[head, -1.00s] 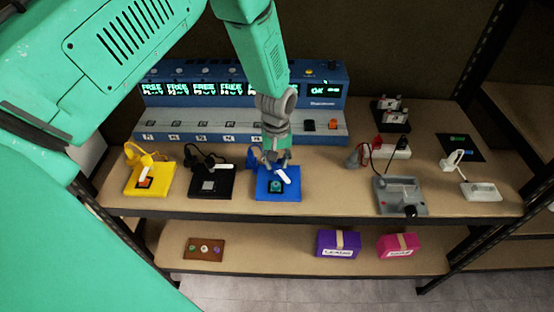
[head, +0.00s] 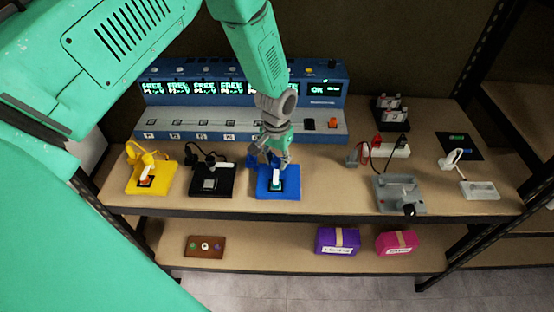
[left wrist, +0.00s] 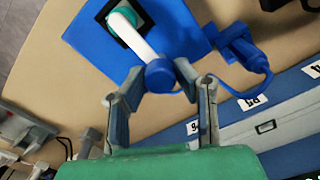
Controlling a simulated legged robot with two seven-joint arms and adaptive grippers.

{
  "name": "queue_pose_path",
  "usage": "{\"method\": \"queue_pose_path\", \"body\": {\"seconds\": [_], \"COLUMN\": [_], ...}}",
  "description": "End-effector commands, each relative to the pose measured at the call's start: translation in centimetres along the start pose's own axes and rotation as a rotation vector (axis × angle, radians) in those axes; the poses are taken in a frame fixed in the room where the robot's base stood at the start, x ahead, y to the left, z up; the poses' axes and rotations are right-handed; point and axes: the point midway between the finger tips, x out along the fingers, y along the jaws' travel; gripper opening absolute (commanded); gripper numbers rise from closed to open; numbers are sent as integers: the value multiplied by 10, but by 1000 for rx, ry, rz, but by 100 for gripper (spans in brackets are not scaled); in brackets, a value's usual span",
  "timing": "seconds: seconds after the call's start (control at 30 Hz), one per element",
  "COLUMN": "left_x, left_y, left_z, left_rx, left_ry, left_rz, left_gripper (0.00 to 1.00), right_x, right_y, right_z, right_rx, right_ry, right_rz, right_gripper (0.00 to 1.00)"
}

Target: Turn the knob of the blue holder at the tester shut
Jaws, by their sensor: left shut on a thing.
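The blue holder (head: 291,190) lies flat on the upper shelf in front of the tester (head: 250,125). The left wrist view shows the holder (left wrist: 182,30) at the top. My left gripper (head: 272,160) reaches down to its rear edge. In the left wrist view my left gripper (left wrist: 160,70) is shut on the round blue knob (left wrist: 159,78), one finger on each side. A white arm (left wrist: 138,40) runs from the knob to a teal piece (left wrist: 122,18) over the dark square. In the head view the fingers largely hide the knob. My right gripper is not in view.
A black holder (head: 195,184) and a yellow holder (head: 133,186) stand left of the blue one. A grey device (head: 389,194) and a white device (head: 480,189) stand to the right. Bare shelf (head: 335,188) lies just right of the blue holder.

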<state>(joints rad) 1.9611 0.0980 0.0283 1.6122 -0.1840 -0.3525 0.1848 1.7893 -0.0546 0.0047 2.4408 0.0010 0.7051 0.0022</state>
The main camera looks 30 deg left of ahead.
Motion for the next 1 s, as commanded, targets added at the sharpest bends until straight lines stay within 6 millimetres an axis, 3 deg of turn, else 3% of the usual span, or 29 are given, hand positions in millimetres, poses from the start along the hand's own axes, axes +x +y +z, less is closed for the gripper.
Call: {"method": "queue_pose_path", "body": {"seconds": [0.4, 0.43, 0.5, 0.83, 1.0], "left_x": [-3, -3, -3, -4, -26], "left_y": [0, 0, 0, 0, 0], "left_z": [-6, -6, -6, -2, -4], "left_rx": [7, 7, 7, 6, 6], "left_ry": [16, 17, 15, 7, 10], "left_rz": [1, 1, 0, 0, 1], "left_gripper": [0, 29, 45, 45, 45], "right_x": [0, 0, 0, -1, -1], "right_y": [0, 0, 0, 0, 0], "right_z": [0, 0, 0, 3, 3], "right_rx": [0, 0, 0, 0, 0], "right_ry": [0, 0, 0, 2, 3], "right_rz": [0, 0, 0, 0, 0], "right_gripper": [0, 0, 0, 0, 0]}}
